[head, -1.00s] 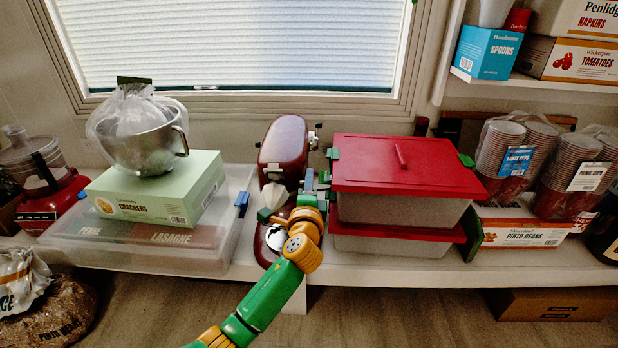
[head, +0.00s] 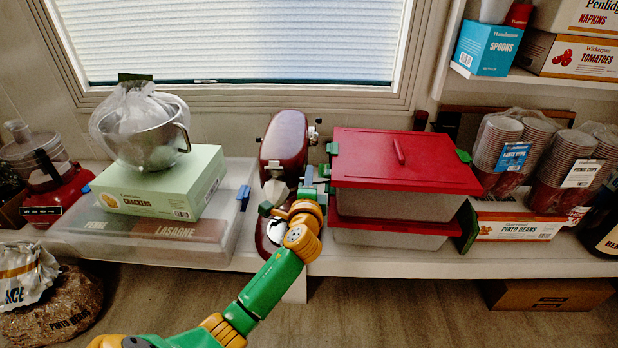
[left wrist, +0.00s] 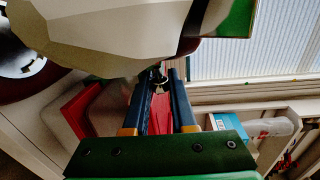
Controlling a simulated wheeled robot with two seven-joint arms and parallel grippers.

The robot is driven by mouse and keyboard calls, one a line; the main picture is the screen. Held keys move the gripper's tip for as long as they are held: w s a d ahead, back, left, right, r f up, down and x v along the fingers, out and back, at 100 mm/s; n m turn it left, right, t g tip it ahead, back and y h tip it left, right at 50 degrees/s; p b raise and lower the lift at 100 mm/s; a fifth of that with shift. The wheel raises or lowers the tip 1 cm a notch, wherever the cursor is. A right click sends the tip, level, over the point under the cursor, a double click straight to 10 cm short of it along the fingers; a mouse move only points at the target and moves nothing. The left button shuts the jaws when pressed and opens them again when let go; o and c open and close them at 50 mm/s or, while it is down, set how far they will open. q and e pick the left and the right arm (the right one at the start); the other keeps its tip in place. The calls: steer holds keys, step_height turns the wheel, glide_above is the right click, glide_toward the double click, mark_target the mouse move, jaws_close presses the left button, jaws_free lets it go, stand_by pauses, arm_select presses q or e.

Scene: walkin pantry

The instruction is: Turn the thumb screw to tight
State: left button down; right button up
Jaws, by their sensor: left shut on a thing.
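A dark red stand mixer (head: 285,140) stands on the shelf below the window. My left gripper (head: 314,174) is at the right side of its head, near the grey beater hub. In the left wrist view, the two blue fingers (left wrist: 160,82) close around a small dark knob, which looks like the thumb screw (left wrist: 158,74). The mixer's pale and dark red body (left wrist: 120,25) fills the top of that view. The screw is hidden behind my gripper in the head view, and its turn angle cannot be read. My right gripper is not in view.
Red-lidded bins (head: 400,165) stand close on the right of my left gripper. A clear bin (head: 150,245) carries a cracker box (head: 150,195) and a bagged metal bowl (head: 150,145) on the left. The floor in front of the shelf is mostly free.

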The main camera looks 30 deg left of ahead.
arm_select(q)
steer(key=c, duration=0.8)
jaws_free()
steer(key=shift+o, duration=0.2)
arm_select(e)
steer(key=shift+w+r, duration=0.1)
arm_select(q)
steer(key=p+v, duration=0.2)
steer(key=v, duration=0.5)
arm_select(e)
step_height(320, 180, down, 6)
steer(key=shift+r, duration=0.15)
